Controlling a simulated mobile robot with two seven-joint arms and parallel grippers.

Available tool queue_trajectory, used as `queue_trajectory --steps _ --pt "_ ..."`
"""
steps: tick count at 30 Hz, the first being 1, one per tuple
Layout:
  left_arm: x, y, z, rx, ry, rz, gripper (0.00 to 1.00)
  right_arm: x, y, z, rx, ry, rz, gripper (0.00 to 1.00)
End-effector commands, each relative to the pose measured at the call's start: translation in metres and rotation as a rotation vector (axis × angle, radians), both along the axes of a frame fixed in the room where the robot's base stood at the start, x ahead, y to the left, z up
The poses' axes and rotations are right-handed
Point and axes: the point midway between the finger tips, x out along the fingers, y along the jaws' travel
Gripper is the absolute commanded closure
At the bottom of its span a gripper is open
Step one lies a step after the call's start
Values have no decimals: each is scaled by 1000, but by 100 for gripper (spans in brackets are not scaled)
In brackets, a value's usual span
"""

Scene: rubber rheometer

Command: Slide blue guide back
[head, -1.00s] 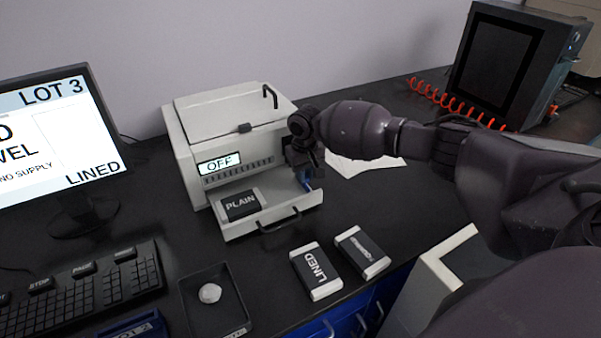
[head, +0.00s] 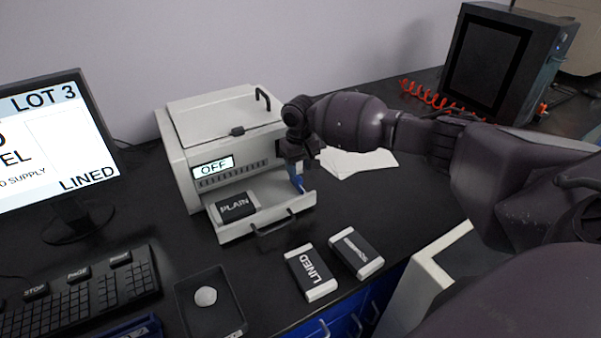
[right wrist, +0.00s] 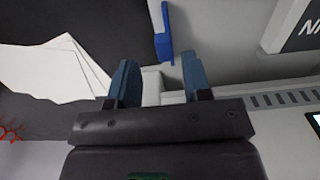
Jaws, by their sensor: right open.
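The blue guide (head: 298,183) stands at the right end of the open tray (head: 268,211) of the white machine (head: 181,165). In the right wrist view the blue guide (right wrist: 163,42) shows as an upright blue strip with a short foot. My right gripper (head: 297,170) is over the tray's right end, close behind the guide. In the right wrist view my right gripper (right wrist: 161,80) is open and empty, and the guide lies beyond the gap between its fingers, apart from them. My left gripper is not in view.
A PLAIN cartridge (head: 236,207) sits in the tray's left part. Papers (head: 355,162) lie right of the machine. A dark dish (head: 211,310) holds a pale lump.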

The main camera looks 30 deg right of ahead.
Motion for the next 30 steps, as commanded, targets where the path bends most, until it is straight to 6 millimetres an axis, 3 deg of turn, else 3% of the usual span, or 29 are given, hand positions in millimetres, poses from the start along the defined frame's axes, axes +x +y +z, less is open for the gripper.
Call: queue_trajectory --steps 1,6,12,30 --pt "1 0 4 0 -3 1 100 1 0 14 1 -6 -1 55" --pt "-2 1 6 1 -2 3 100 1 -1 45 1 -5 -2 55" --pt "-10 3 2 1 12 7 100 1 -1 69 0 -4 -1 55" --pt "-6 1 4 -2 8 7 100 1 -1 77 0 -2 -2 55"
